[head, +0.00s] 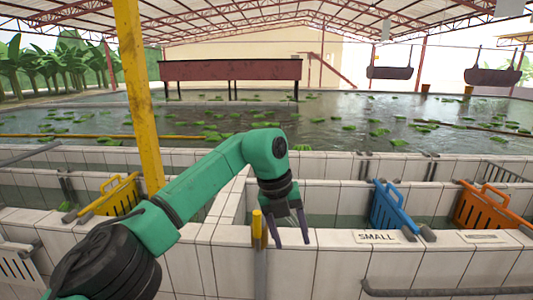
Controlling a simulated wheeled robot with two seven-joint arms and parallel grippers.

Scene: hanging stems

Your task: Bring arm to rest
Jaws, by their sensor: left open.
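My left arm (195,190) is green with black joints and comes in from the lower left, bent at an elbow high in the middle. My left gripper (291,243) hangs downward from it, open, with its dark fingers apart and nothing visible between them. It shows in front of the white tiled wall, near a yellow-topped post (257,228). I cannot tell whether it touches the wall. My right gripper is not in view.
Tiled troughs (330,262) run across the front. A yellow crate (115,196), a blue crate (390,206) and an orange crate (487,207) stand in them. A "SMALL" sign (376,237) is on the wall. A yellow pillar (140,95) rises at left. Green bunches float in the pool (340,120).

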